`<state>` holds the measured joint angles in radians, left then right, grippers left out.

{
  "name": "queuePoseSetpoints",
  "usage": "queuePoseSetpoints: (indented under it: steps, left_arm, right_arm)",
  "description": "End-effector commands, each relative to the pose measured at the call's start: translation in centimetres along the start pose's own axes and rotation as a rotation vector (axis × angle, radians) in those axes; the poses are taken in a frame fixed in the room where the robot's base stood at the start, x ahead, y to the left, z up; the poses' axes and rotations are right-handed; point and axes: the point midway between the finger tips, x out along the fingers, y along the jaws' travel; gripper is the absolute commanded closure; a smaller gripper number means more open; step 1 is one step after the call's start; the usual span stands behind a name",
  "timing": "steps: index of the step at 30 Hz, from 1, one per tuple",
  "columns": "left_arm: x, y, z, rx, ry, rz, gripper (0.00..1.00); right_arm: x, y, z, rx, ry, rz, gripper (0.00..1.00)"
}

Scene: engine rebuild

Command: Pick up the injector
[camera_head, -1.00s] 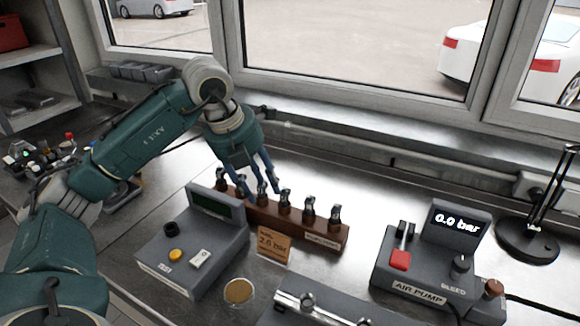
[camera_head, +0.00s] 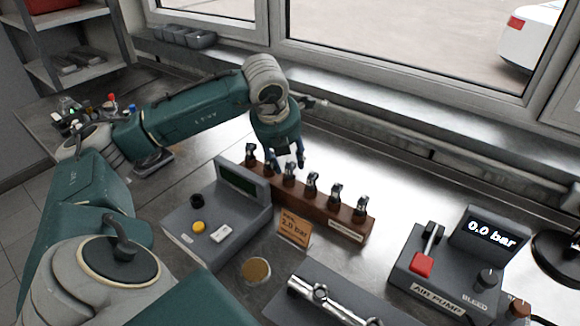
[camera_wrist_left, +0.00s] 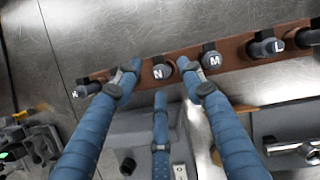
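A brown wooden rack (camera_head: 325,214) holds a row of several upright dark injectors. My left gripper (camera_head: 285,160) is above the left half of the rack, close to one injector (camera_head: 289,172). In the left wrist view its blue fingers (camera_wrist_left: 158,76) are spread, with the injector marked N (camera_wrist_left: 162,71) between the fingertips. I cannot tell whether any finger touches it. The injectors marked M (camera_wrist_left: 211,60) and L (camera_wrist_left: 268,46) stand to its right, M close to the right finger. My right gripper is not in view.
A grey tester (camera_head: 215,222) stands in front of the rack, with a tan pressure card (camera_head: 294,229) beside it. An air pump (camera_head: 455,262) reading 0.0 bar is at the right. A grey fixture with a metal rail (camera_head: 320,293) is in front. The window ledge lies behind.

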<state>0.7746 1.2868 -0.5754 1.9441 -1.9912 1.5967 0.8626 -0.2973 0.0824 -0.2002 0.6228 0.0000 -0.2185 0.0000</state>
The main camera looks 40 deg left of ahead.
Motion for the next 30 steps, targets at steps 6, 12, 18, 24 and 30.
queuePoseSetpoints:
  steps: [6, 12, 18, 24, 30]
  left_arm:
    - [1.9, 0.0, 0.1, -0.001, 0.000, -0.001, 0.60]
    - [2.0, 0.0, 0.1, 0.000, -0.001, -0.001, 0.60]
    - [2.0, 0.0, 0.1, -0.001, -0.001, -0.001, 0.98]
    - [2.0, 0.0, 0.1, -0.001, -0.002, -0.001, 1.00]
    - [1.9, 0.0, 0.1, -0.001, -0.002, -0.001, 1.00]
  right_arm:
    - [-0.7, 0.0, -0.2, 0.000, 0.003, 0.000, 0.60]
    - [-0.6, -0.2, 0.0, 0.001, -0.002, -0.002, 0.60]
    - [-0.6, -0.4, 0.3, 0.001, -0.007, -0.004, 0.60]
    - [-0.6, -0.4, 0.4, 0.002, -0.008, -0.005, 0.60]
    - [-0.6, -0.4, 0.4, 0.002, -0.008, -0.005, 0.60]
